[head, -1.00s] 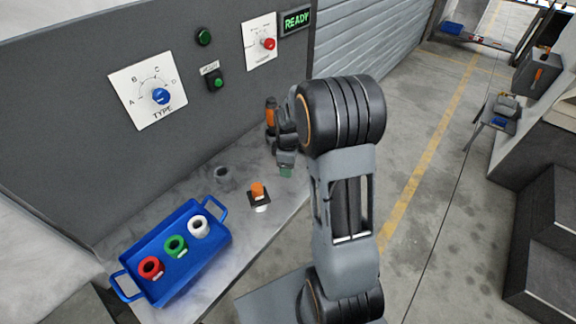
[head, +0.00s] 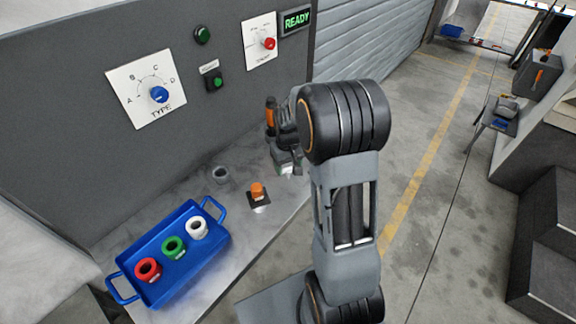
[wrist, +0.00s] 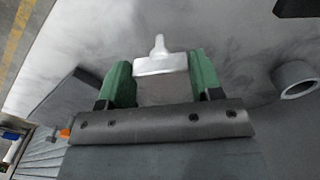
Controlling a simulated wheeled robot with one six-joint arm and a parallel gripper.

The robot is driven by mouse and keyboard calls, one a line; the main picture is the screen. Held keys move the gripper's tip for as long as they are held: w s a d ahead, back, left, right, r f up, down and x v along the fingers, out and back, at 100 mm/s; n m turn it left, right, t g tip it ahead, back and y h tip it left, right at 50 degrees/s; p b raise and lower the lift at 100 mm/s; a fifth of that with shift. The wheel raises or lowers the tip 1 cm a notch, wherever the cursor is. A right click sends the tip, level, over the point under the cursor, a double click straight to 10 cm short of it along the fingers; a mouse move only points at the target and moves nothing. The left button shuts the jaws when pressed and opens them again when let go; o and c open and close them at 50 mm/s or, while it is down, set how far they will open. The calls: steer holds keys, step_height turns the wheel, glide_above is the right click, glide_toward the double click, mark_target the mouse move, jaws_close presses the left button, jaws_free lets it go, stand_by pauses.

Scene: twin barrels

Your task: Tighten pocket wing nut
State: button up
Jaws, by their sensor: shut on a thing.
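My gripper (head: 287,170) is low over the far end of the grey bench, mostly hidden behind my arm in the head view. In the wrist view its two green-padded fingers (wrist: 160,82) are shut on a pale metal piece that looks like the wing nut (wrist: 160,64). A thin stub rises from its top edge. Its lower part lies between the fingers, and I cannot see any thread or seat below it.
A grey ring (head: 221,174) and an orange piece on a dark plate (head: 258,199) stand on the bench. A blue tray (head: 130,268) holds red, green and white rings. A dark panel with a blue knob (head: 159,95) rises behind, beside a lit READY sign (head: 297,20).

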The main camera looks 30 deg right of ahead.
steer(key=m, duration=0.4)
steer(key=shift+w+r+m, duration=0.15)
steer(key=shift+m, duration=0.25)
steer(key=m, duration=0.3)
steer(key=shift+m+b, duration=0.3)
steer(key=shift+b, duration=0.05)
steer(key=m, duration=0.4)
steer(key=shift+r, duration=0.1)
steer(key=m, duration=1.1)
steer(key=shift+b, duration=0.35)
steer(key=m, duration=0.4)
steer(key=shift+m, duration=1.9)
steer(key=o, duration=0.9)
